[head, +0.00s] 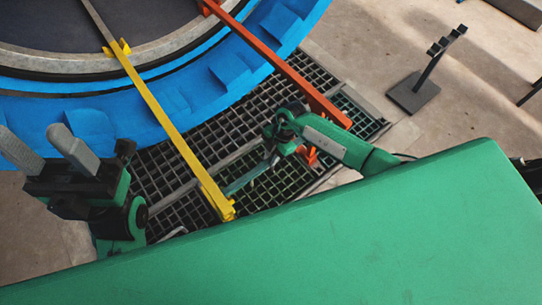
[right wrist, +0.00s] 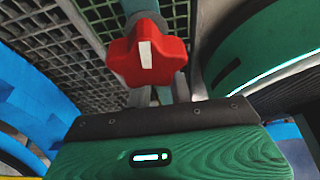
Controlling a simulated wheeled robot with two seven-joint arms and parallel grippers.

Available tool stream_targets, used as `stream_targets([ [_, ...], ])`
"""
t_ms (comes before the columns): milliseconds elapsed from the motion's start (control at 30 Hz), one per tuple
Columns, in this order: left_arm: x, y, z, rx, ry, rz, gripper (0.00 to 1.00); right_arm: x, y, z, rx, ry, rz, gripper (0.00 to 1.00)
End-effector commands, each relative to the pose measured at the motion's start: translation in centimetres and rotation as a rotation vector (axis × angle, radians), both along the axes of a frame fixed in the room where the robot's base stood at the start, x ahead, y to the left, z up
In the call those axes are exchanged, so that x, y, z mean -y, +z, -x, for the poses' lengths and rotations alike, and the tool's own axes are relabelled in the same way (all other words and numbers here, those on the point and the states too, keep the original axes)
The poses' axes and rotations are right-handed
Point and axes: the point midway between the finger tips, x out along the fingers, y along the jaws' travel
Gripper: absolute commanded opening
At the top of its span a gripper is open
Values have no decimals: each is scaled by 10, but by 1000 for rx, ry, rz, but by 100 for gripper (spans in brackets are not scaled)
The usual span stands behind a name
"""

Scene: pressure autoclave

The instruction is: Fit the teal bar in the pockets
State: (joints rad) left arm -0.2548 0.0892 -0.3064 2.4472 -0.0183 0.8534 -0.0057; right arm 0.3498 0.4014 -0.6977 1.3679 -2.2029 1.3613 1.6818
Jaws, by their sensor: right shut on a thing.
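My right gripper (head: 268,152) reaches in from the right over the floor grating and points down-left. A slim teal bar (head: 243,181) shows at its jaws, slanting toward the lower end of the yellow bar. The jaws are shut on it, though the grip itself is mostly hidden. In the right wrist view a red star-shaped knob (right wrist: 148,52) with a white mark stands just beyond my gripper, in front of a grey-teal upright piece. My left gripper (head: 36,143) is at the left, its two grey fingers apart and empty. I cannot make out the pockets clearly.
A large blue ring (head: 230,68) fills the top left. A yellow bar (head: 165,120) and an orange bar (head: 280,62) extend from it over the grating (head: 160,178). A dark stand (head: 414,92) is on the floor at upper right.

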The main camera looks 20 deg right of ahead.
Motion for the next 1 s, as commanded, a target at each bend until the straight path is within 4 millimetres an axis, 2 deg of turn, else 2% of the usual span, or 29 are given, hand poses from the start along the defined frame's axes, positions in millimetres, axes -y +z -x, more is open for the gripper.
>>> stream_targets([
  [1000,0,-7,0,0,0,0,53,0,-22,-1,1,1,-1,0],
])
